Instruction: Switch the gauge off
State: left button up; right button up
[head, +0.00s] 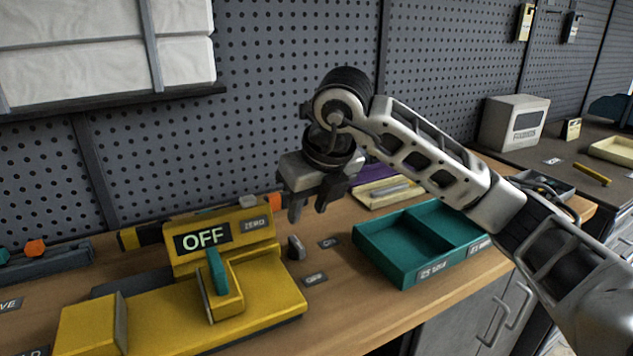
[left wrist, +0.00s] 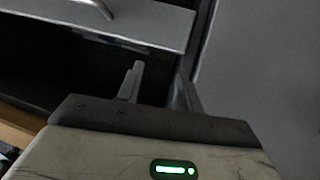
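The yellow gauge (head: 270,290) sits on the wooden bench at the lower left of the head view. Its display (head: 203,237) reads OFF. A teal lever (head: 217,270) stands on its front, and a label beside the display reads ZERO. My right gripper (head: 307,211) hangs fingers down above the bench, behind and to the right of the gauge. Its fingers are apart with nothing between them, and it does not touch the gauge. My left gripper (left wrist: 160,90) shows only in the left wrist view, fingers apart and empty, near grey cabinet fronts.
A teal divided tray (head: 400,248) lies right of the gauge, under my right arm. A small dark grey piece (head: 296,248) stands close to the gauge's right side. A dark rack with orange and teal parts (head: 45,262) is at the left. A pegboard wall rises behind.

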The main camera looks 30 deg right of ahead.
jog(key=v, duration=0.6)
jog(key=shift+f, duration=0.1)
dwell(0.3)
